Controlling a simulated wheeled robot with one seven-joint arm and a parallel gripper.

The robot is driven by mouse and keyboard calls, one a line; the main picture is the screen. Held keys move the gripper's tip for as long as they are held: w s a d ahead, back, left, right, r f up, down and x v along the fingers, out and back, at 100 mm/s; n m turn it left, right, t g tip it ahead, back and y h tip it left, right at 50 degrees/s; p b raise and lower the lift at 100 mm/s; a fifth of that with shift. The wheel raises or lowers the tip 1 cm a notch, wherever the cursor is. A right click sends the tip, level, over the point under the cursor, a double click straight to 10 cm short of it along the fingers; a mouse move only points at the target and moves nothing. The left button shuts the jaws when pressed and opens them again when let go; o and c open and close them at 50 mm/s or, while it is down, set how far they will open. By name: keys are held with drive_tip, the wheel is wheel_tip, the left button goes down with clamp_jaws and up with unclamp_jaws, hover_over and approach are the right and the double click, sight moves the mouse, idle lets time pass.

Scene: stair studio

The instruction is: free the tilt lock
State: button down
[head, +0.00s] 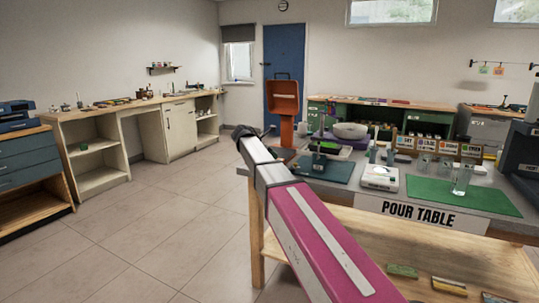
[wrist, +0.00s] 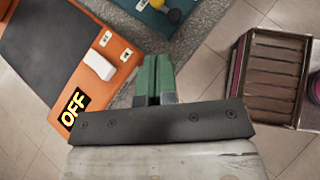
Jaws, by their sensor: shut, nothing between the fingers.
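An orange device (head: 286,98) with a tilted, open-fronted head on a post stands at the left end of the pour table. I cannot read those icons or tell for certain whether this white part is the tilt lock. My gripper (wrist: 152,62) has green fingers, shut and empty, to the right of the white part and apart from it in the picture. The head view does not show the fingers clearly.
Open floor (head: 150,225) is on the left.

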drive_tip(key=x, duration=0.5)
drive_tip(key=r+x, duration=0.1)
drive_tip(key=x, duration=0.2)
drive_tip(key=shift+w+d, duration=0.1)
drive_tip(key=shift+d, duration=0.3)
drive_tip(key=shift+w+d, duration=0.15)
drive_tip(key=shift+d, duration=0.3)
